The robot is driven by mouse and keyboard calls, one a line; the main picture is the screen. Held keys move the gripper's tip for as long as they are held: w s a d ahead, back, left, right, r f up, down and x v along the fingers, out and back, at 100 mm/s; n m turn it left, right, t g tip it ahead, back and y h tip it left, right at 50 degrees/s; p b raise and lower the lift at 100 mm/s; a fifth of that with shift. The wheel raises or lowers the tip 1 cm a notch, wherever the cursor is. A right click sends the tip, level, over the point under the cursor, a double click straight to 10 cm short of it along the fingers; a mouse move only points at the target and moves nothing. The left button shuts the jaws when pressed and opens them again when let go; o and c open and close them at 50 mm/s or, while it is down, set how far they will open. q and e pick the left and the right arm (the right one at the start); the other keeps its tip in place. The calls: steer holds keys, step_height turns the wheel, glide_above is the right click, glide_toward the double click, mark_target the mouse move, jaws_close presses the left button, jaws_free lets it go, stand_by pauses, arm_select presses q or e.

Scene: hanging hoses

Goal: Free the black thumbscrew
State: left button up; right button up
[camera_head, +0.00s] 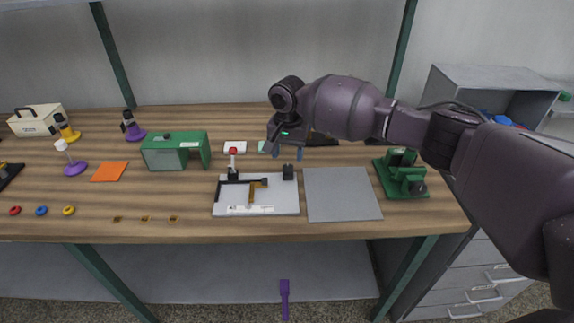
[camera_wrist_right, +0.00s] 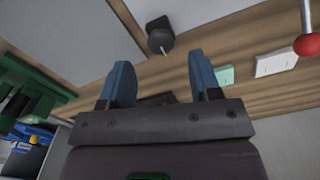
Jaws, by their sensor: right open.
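A light grey fixture plate (camera_head: 280,208) lies at the middle of the table. At its back right edge stands a small black block with a knob, which looks like the black thumbscrew (camera_head: 288,172). It also shows in the right wrist view (camera_wrist_right: 160,38), beyond the fingertips. My right gripper (camera_head: 285,151) is above and just behind it, pointing down, open and empty; its blue fingers (camera_wrist_right: 158,76) are apart from the block. The plate also bears a red-knobbed clamp (camera_head: 233,164), a black arm and a yellow-brown piece (camera_head: 256,186). My left gripper is out of view.
A bare grey mat (camera_head: 342,195) lies right of the plate, then a green device (camera_head: 402,178). A green housing (camera_head: 160,152) and an orange mat (camera_head: 109,171) are to the left. White (camera_wrist_right: 276,63) and green (camera_wrist_right: 223,76) cards lie behind the plate.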

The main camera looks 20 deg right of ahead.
mark_target(288, 167)
step_height(288, 167, down, 3)
steer(key=shift+f+b, duration=0.35)
steer(key=shift+f, duration=0.45)
